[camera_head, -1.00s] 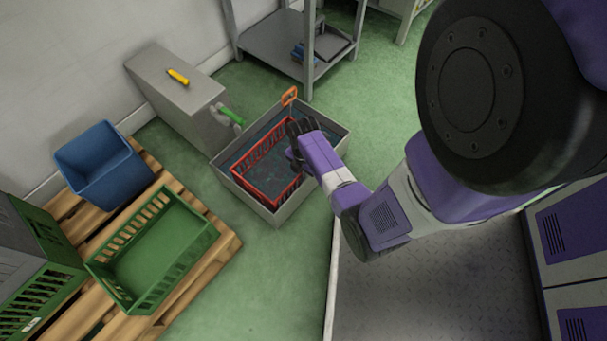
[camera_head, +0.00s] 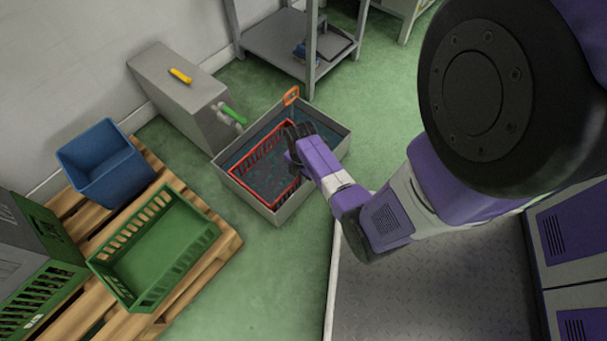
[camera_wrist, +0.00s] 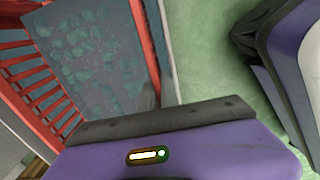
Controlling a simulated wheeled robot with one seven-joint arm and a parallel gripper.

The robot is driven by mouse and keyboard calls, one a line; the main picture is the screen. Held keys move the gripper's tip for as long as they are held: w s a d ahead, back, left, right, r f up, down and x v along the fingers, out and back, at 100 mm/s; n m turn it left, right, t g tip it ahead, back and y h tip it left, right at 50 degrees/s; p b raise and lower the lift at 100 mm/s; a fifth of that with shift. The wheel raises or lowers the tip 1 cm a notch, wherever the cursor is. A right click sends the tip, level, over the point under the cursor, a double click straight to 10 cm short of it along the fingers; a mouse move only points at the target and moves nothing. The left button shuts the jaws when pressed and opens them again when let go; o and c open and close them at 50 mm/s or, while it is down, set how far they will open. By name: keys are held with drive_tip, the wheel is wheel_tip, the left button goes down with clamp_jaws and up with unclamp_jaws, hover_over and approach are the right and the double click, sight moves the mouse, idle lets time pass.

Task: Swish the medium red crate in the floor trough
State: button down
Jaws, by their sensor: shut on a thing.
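The red crate (camera_head: 243,173) is inside the grey floor trough (camera_head: 284,213), its rim showing and its lower part down in the dark water. It also shows in the wrist view (camera_wrist: 28,72), with slatted red walls around greenish, mottled water or floor. My gripper (camera_head: 293,140) is at the crate's right side and is shut on its rim. The fingertips are largely hidden behind my purple wrist. An orange handle (camera_head: 291,96) stands up at the trough's far corner.
A wooden pallet (camera_head: 222,247) holds a blue bin (camera_head: 104,165) and green crates (camera_head: 152,250). A metal rack (camera_head: 268,45) stands behind. Green floor is free in front.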

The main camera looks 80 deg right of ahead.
drive_tip(key=shift+s+d+r+p, duration=0.1)
drive_tip(key=shift+s+d+p, duration=0.05)
drive_tip(key=shift+s+d, duration=0.4)
drive_tip(key=shift+s+d+r+p, duration=0.15)
drive_tip(key=shift+s+d, duration=0.2)
drive_tip(key=shift+d, duration=0.4)
drive_tip(key=shift+s+a+f+p, duration=0.1)
drive_tip(key=shift+f+p, duration=0.1)
drive_tip(key=shift+p, duration=0.7)
drive_tip(key=shift+w+a+p, duration=0.35)
drive_tip(key=shift+w+a, duration=0.05)
drive_tip(key=shift+a, duration=0.3)
drive_tip(key=shift+w+a+p, duration=0.35)
drive_tip(key=shift+w+a, duration=0.05)
drive_tip(key=shift+a, duration=0.25)
drive_tip(key=shift+s+d, duration=0.45)
drive_tip(key=shift+d, duration=0.2)
drive_tip(key=shift+s+d, duration=0.4)
drive_tip(key=shift+d, duration=0.25)
drive_tip(key=shift+w+a+p, duration=0.3)
drive_tip(key=shift+w+a, duration=0.1)
drive_tip(key=shift+a, duration=0.3)
drive_tip(key=shift+w+a+p, duration=0.25)
drive_tip(key=shift+w+a, duration=0.15)
drive_tip(key=shift+a, duration=0.25)
drive_tip(key=shift+s+d, duration=0.45)
drive_tip(key=shift+d, duration=0.2)
